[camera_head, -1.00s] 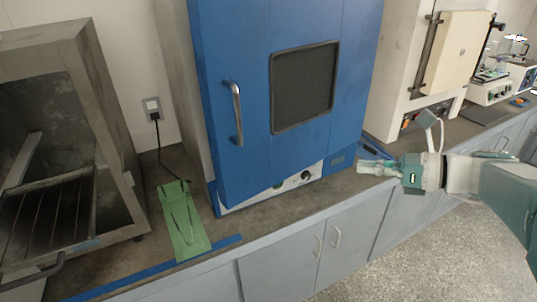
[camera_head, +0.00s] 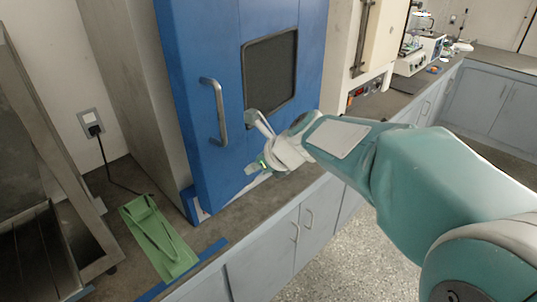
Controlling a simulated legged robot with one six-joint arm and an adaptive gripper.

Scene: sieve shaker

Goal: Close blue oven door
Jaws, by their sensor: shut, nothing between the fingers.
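The blue oven door (camera_head: 180,70) stands at the centre left, with a vertical metal handle (camera_head: 217,112) and a dark window (camera_head: 271,70). The door looks close to the oven front; I cannot tell whether a gap remains at its edge. My gripper (camera_head: 254,168) is shut and empty in front of the lower part of the door, to the right of and below the handle. I cannot tell whether it touches the door. My wrist and arm hide the lower right of the oven and most of its control panel.
A grey counter (camera_head: 110,200) runs below the oven. A green tray-like object (camera_head: 158,240) lies on it at the left, beside a metal cabinet (camera_head: 45,150). A beige oven (camera_head: 382,40) stands to the right. Grey cupboards (camera_head: 283,255) are below, with open floor in front.

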